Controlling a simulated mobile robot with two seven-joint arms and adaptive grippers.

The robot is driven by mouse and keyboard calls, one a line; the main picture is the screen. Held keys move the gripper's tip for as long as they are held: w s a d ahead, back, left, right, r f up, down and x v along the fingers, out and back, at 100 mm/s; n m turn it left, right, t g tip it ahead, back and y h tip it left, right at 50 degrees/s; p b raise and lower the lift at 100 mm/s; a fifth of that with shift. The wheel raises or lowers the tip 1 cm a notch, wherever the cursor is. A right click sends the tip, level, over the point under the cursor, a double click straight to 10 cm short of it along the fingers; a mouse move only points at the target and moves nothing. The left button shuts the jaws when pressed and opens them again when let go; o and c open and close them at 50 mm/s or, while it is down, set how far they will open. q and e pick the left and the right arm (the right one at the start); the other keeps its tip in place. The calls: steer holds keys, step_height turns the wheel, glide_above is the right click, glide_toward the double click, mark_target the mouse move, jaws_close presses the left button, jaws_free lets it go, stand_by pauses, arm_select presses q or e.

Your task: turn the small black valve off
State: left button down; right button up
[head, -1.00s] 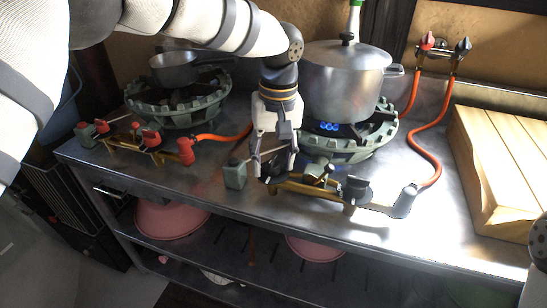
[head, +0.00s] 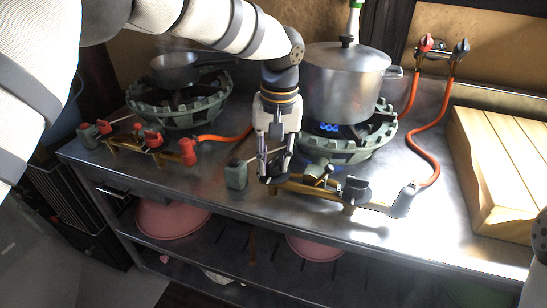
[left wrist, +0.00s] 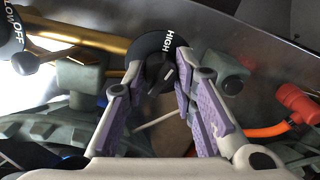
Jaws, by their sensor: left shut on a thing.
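The right-hand stove's brass pipe (head: 300,187) runs along the table's front and carries black knobs. My left gripper (head: 272,181) points down at the pipe's left end, shut on a small black knob. In the left wrist view this small black valve (left wrist: 153,47), marked HIGH, sits between the purple-padded fingertips of my left gripper (left wrist: 163,75). A second black knob (head: 355,189) stands further right on the pipe. In the left wrist view that knob (left wrist: 11,38) shows LOW and OFF. My right gripper is not in view.
A lidded pot (head: 345,85) stands close right of my gripper on the green burner (head: 350,152), with blue flame (head: 328,127). A left stove (head: 185,112) carries a small pan (head: 175,70). An orange hose (head: 425,147) and wooden board (head: 500,165) lie right.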

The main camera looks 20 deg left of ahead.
arm_select(q)
steer(key=m, duration=0.3)
steer(key=shift+m+p, duration=0.3)
steer(key=m, duration=0.3)
steer(key=shift+m, duration=0.3)
steer(key=m, duration=0.3)
steer(key=shift+m+t, duration=0.3)
steer(key=shift+s+a+m, duration=0.1)
steer(key=shift+m, duration=1.7)
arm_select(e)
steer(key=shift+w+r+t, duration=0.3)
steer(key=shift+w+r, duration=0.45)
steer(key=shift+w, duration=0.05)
arm_select(q)
steer(key=shift+f, duration=0.1)
steer(key=c, duration=1.3)
jaws_free()
